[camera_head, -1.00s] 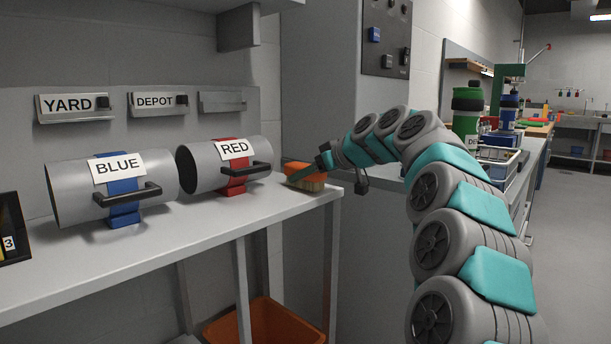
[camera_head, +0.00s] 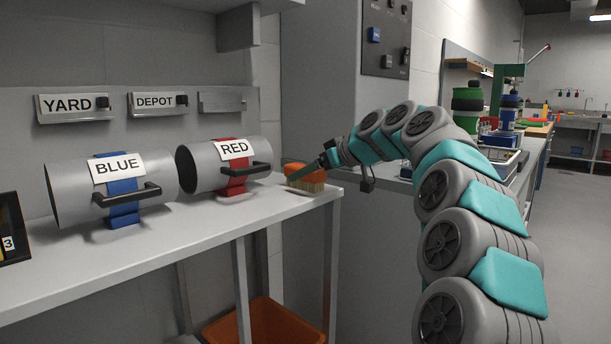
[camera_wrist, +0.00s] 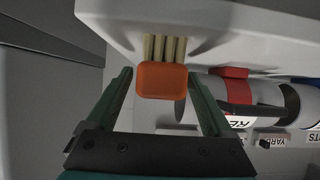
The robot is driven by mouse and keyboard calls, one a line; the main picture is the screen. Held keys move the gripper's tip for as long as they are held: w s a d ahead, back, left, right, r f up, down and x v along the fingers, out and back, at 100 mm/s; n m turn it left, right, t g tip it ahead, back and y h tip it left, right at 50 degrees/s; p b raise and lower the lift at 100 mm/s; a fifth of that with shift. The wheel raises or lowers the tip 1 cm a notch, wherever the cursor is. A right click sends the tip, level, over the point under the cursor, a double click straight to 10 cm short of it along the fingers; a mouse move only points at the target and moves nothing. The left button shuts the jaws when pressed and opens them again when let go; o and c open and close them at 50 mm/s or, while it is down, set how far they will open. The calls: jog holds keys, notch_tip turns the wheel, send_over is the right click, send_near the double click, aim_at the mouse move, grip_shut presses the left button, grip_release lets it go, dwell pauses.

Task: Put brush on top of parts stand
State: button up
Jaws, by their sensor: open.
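The brush (camera_head: 305,177), with an orange back and pale bristles, stands bristles down on the right end of the white shelf (camera_head: 180,239), beside the red tube. In the wrist view the brush (camera_wrist: 162,80) lies ahead, between the two finger lines. My gripper (camera_head: 311,169) is open at the brush, with one green finger on each side of it in the wrist view (camera_wrist: 163,92). Whether a finger touches the brush I cannot tell. No parts stand can be made out for certain.
A tube labelled RED (camera_head: 215,168) and a tube labelled BLUE (camera_head: 80,193) lie on the shelf left of the brush. An orange bin (camera_head: 264,325) is below. A grey cabinet (camera_head: 318,95) stands behind my gripper. A cluttered bench is at right.

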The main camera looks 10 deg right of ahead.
jog(key=v, duration=1)
jog(key=shift+s, duration=0.25)
jog(key=s+a+f+g, duration=0.1)
jog(key=s+a+f, duration=0.1)
jog(key=a, duration=0.1)
jog(key=s+a+f+g, duration=0.1)
jog(key=s+a+f, duration=0.1)
jog(key=s+a+f+g, duration=0.1)
jog(key=s+a+f, duration=0.2)
jog(key=shift+a+m, duration=0.3)
jog(key=s+a+f+m+g+h, duration=0.1)
jog(key=s+a+f+g+h, duration=0.15)
jog(key=s+f, duration=0.7)
jog(key=s+a+f+m+g+h, duration=0.2)
jog(key=s+f+g, duration=0.1)
jog(key=s+f, duration=0.7)
jog(key=s+d+f+m+g+h, duration=0.1)
jog(key=s+d+f, duration=0.2)
jog(key=s+f, duration=0.3)
jog(key=s+d+f+m+g+h, duration=0.1)
jog(key=s+f, duration=0.5)
jog(key=s, duration=0.7)
jog(key=shift+s+d+m+g+h, duration=0.2)
jog(key=shift+d+m+g+h, duration=0.25)
jog(key=shift+d+m, duration=0.5)
